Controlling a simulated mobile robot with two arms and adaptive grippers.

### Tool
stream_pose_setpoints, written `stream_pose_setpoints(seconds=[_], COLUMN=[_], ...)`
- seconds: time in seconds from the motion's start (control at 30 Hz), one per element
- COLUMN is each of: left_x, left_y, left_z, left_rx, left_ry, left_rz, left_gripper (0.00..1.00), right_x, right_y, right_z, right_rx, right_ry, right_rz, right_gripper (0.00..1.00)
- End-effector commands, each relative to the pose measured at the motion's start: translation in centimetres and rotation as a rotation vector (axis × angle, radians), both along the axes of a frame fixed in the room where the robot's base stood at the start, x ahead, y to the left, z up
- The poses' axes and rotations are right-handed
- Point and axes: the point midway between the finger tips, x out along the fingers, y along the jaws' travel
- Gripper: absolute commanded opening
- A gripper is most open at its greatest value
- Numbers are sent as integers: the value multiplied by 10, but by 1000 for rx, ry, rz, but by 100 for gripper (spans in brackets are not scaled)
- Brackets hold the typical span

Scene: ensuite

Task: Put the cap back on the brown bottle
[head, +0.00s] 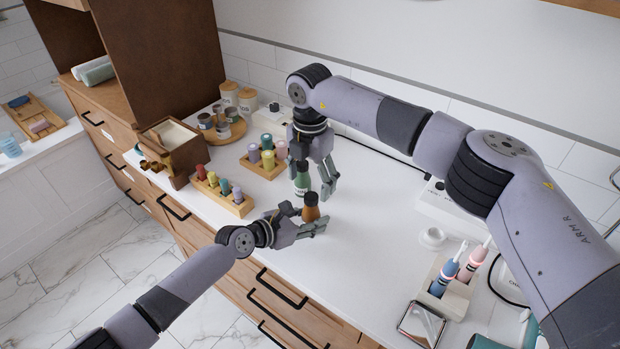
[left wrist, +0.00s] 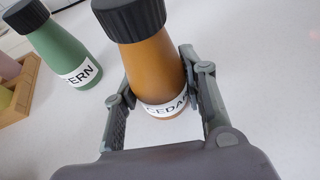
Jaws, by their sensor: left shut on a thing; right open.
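The brown bottle (head: 311,214), labelled CEDAR, stands on the white counter. It also shows large in the left wrist view (left wrist: 158,68). A black ribbed cap (left wrist: 130,18) sits on its neck; whether it is fully tightened I cannot tell. My left gripper (head: 312,222) is shut around the bottle's lower body, one finger on each side. My right gripper (head: 316,182) is open, pointing down just behind the brown bottle and beside the green bottle (head: 302,184). The cap also shows dark in the head view (head: 311,198).
The green bottle, dark-capped, stands close behind. Wooden racks of coloured bottles (head: 228,200) (head: 264,165) are to the left. A toothbrush holder (head: 450,290) and a small white ring-shaped dish (head: 432,238) are at right. The counter right of the brown bottle is clear.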

Motion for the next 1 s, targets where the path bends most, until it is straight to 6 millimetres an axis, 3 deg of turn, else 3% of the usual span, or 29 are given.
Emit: stream_pose_setpoints(seconds=[0.13, 0.27, 0.7, 1.0], left_x=[0, 0, 0, 0], left_y=[0, 0, 0, 0], left_z=[-1, -1, -1, -1], left_rx=[2, 2, 2, 2], left_ry=[2, 2, 2, 2], left_rz=[0, 0, 0, 0], left_gripper=[0, 0, 0, 0], right_x=[0, 1, 0, 0], right_y=[0, 0, 0, 0], right_z=[3, 19, 105, 120], right_rx=[0, 1, 0, 0], right_ry=[-1, -3, -3, 0], right_rz=[0, 0, -1, 0], right_gripper=[70, 70, 70, 70])
